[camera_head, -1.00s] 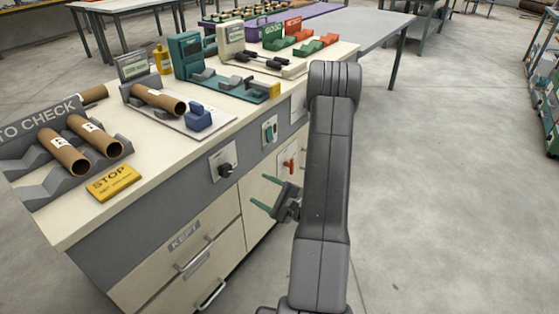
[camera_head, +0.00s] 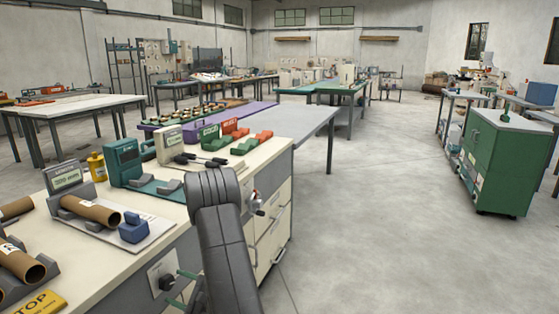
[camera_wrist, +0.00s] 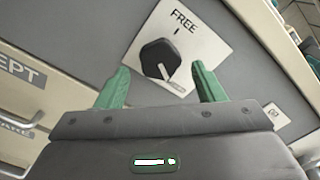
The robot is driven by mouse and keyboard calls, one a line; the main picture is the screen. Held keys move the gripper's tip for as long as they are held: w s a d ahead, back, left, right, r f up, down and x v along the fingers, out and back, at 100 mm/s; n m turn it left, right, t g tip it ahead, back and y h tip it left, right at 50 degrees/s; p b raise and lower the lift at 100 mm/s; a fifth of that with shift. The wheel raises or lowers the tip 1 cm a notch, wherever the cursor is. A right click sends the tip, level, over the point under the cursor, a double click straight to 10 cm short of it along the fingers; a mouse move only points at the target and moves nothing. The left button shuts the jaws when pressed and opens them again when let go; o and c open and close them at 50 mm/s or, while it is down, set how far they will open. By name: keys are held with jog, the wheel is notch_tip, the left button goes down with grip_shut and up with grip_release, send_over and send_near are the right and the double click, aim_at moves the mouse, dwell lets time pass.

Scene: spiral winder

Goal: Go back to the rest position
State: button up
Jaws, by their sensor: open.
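My gripper (camera_head: 180,288) is low in the head view, in front of the grey side panel of the workbench (camera_head: 95,270). In the wrist view its two green fingers (camera_wrist: 160,70) stand apart with nothing between them. Beyond the fingertips is a black rotary knob (camera_wrist: 156,57) on a white plate marked FREE. The knob also shows in the head view (camera_head: 165,282), just beside the gripper. I cannot tell the exact gap between the fingers and the knob. My arm hides part of the bench's front.
The bench top holds brown tubes (camera_head: 90,211), a blue block (camera_head: 133,228), a teal device (camera_head: 126,160) and a yellow STOP sign (camera_head: 40,303). A green cabinet (camera_head: 497,165) stands at the right. The floor between (camera_head: 370,220) is clear.

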aim_at(170, 284)
jog(key=shift+x, duration=1.65)
jog(key=shift+d, duration=0.1)
